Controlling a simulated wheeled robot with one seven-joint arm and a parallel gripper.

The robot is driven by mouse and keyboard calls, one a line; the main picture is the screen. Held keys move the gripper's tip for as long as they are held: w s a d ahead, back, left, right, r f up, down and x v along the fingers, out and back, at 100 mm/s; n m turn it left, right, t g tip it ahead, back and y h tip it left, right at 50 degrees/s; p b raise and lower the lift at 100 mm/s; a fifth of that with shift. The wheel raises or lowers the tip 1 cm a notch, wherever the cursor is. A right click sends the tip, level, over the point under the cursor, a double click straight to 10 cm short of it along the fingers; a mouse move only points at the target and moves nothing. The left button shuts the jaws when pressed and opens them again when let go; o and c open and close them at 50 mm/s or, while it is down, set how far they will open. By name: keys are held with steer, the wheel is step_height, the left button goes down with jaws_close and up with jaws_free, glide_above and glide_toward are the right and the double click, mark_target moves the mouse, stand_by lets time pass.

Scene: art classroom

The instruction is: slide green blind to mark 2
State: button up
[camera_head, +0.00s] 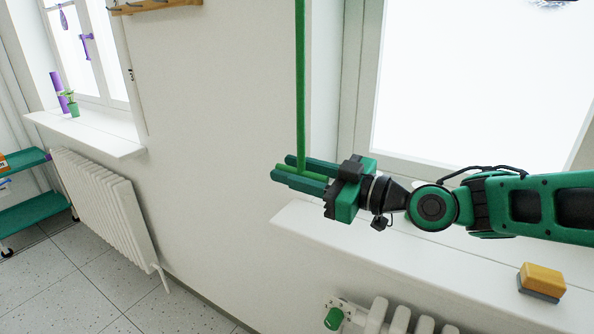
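A thin green upright strip (300,80), which I take to be the green blind seen nearly edge-on, runs down from the top of the head camera view. It ends at a lighter green bar between the fingers of my gripper (299,173). My gripper points left in front of the wall, and its two teal fingers lie close along either side of that bar. The gripper appears closed on it, though the exact contact is small. No mark 2 can be made out. A small dark sign like a 3 (131,75) is beside the left window.
A bright window (470,80) is on the right, above a white sill (400,260) with a yellow-topped block (542,280). A radiator valve (334,319) shows below. At left are another window sill (90,132), a radiator (100,205) and a teal shelf cart (30,215).

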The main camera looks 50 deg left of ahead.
steer(key=shift+a, duration=0.25)
jaws_close()
step_height(320, 180, down, 5)
steer(key=shift+s+f, duration=0.1)
steer(key=shift+f, duration=0.05)
jaws_free()
